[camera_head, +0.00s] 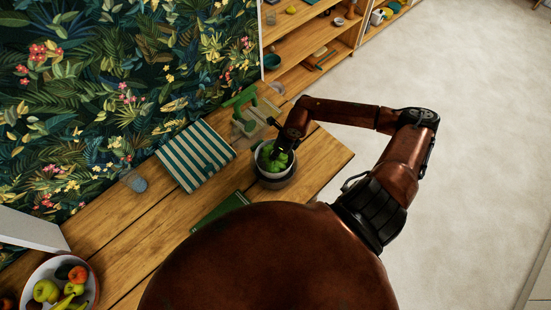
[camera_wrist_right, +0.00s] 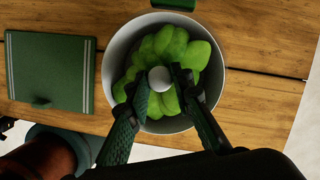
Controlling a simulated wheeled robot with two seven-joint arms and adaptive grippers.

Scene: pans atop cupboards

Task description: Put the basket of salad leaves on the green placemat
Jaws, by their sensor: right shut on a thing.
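The basket of salad leaves (camera_head: 264,171) looks like a pale grey bowl with bright green leaves, on the wooden counter near its right end. It fills the middle of the right wrist view (camera_wrist_right: 112,68). My right gripper (camera_head: 277,151) reaches down into it from above. In the wrist view its fingers (camera_wrist_right: 160,90) are among the leaves, around a pale round knob, shut on the basket there. Whether the basket touches the counter is hard to tell. A green placemat (camera_head: 222,207) lies left of and below it, partly hidden by my body. My left gripper is not in view.
A green-and-white striped mat (camera_head: 195,155) lies left of the basket. A green stand-like object (camera_head: 240,99) is behind it. A blue-grey cup (camera_head: 135,181) and a fruit bowl (camera_head: 91,274) are further left. Shelves (camera_head: 310,65) stand behind; bare counter lies between.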

